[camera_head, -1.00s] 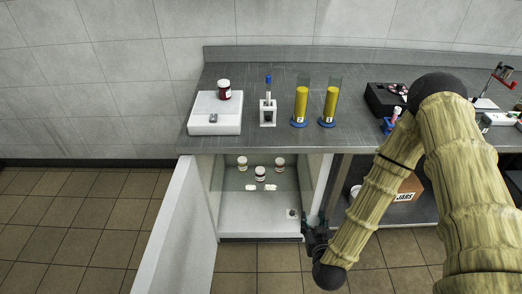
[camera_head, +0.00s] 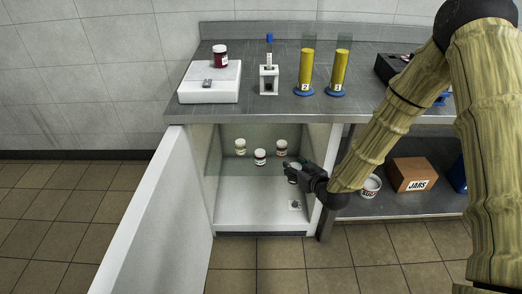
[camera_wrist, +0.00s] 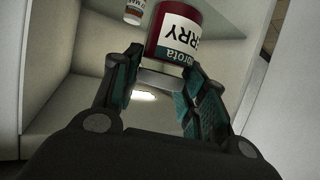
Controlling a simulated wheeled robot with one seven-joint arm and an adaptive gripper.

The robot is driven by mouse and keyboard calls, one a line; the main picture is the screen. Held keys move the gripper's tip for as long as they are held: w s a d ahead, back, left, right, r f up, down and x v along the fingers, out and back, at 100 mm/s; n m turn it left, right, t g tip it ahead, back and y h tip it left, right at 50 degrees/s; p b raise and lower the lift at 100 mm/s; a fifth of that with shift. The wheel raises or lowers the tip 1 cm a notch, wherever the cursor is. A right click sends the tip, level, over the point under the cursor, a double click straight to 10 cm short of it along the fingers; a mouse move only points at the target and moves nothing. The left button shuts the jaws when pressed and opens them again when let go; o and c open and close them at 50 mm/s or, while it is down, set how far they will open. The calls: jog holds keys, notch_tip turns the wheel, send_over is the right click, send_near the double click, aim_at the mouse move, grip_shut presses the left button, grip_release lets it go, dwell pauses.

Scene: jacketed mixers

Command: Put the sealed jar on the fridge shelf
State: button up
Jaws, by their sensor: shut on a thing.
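The jar in my gripper (camera_wrist: 162,62) has a dark red and white label with upside-down lettering ending in "RRY". This jar (camera_wrist: 176,36) fills the space between the fingertips in the wrist view. In the head view my gripper (camera_head: 291,169) reaches into the open fridge from the right, and the held jar is mostly hidden by the fingers. The fridge shelf (camera_head: 228,171) is a see-through level in the fridge. Several small jars stand on it: one at the left (camera_head: 240,147), one in the middle (camera_head: 260,157) and one at the right (camera_head: 281,147).
The fridge door (camera_head: 150,215) stands open at the left. The fridge's right wall (camera_head: 322,205) is close to my gripper. On the counter above are a white scale (camera_head: 190,94) with a dark red jar (camera_head: 220,57) and two yellow cylinders. A brown box (camera_head: 412,173) sits at the right.

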jog(key=w+d+f+n+g+y+b, duration=0.2)
jog(key=w+d+n+y+b, duration=0.15)
jog(key=w+b, duration=1.1)
jog(key=w+a+f+t+y+b, duration=0.2)
jog(key=w+a+t+b, duration=0.1)
jog(key=w+a+b, duration=0.95)
jog(key=shift+w+a+f+b, duration=0.3)
jog(key=shift+w+f, duration=0.1)
jog(key=shift+f, duration=0.5)
jog(key=shift+w+a+f+b, duration=0.2)
jog(key=shift+w+f+b, duration=0.15)
jog(key=shift+f, duration=0.55)
jog(key=shift+w+a+f+b, duration=0.25)
jog(key=shift+w+f, duration=0.2)
jog(key=shift+f, duration=0.45)
jog(key=shift+w+a+r+g+h+b, duration=0.15)
jog(key=shift+w+a+g+h+b, duration=0.15)
jog(key=shift+g+h, duration=0.2)
jog(key=shift+w+a+r+g+h+b, duration=0.15)
jog(key=shift+w+g+h+b, duration=0.15)
jog(key=shift+g, duration=0.3)
jog(key=shift+w+a+r+g+h+p, duration=0.1)
jog(key=shift+w+a+g+h+p, duration=0.1)
jog(key=shift+g+h+p, duration=0.15)
